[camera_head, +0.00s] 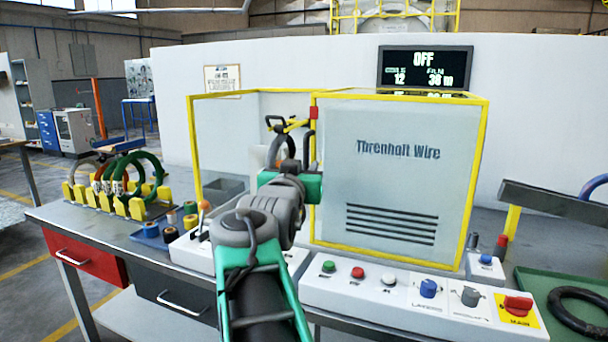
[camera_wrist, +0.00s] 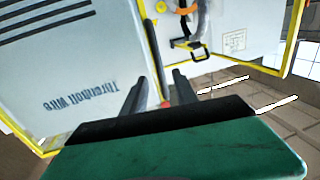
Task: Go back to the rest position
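My gripper (camera_wrist: 159,88) shows in the wrist view as two dark fingers standing apart, with nothing held between them. In the head view my arm reaches forward from the bottom, and its wrist is in front of the opening of the yellow-framed wrapping machine. The machine's grey panel (camera_head: 398,175), lettered "Threnholt Wire", is to the right of my wrist; it also fills the left of the wrist view (camera_wrist: 75,60), upside down. A black handle (camera_wrist: 190,47) shows beyond the fingers, apart from them. My arm partly hides the machine's inside.
Several coils (camera_head: 115,178) stand in yellow holders at the bench's left. A control panel (camera_head: 415,297) with buttons and knobs runs along the front edge. A dark screen (camera_head: 425,68) reads "OFF". A black ring (camera_head: 580,312) lies in a green tray (camera_head: 535,285) at right.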

